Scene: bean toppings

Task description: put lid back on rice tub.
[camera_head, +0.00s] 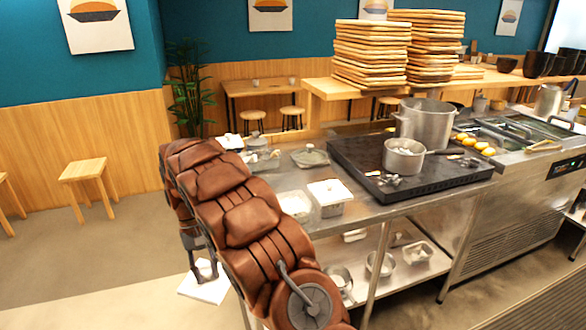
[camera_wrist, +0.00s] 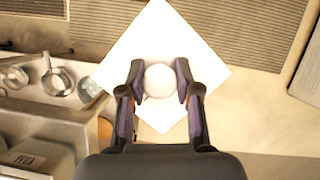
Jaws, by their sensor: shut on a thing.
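A white square lid (camera_wrist: 155,35) with a round knob (camera_wrist: 158,80) hangs below my gripper (camera_wrist: 159,84) in the wrist view. My gripper is shut on the knob. In the head view the lid (camera_head: 203,290) is off the counter's left end, over the floor, below my gripper (camera_head: 205,270); my arm hides part of this area. A square tub with whitish contents (camera_head: 293,204) stands near the counter's front edge, partly behind my arm. I cannot tell for sure that it is the rice tub. A white-topped square container (camera_head: 329,193) stands to its right.
The metal counter (camera_head: 376,212) carries a black stove (camera_head: 440,183) with a large pot (camera_head: 425,122) and a smaller pan (camera_head: 404,157). A glass-lidded dish (camera_head: 309,156) sits behind the tubs. Several metal pans stand on the lower shelf.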

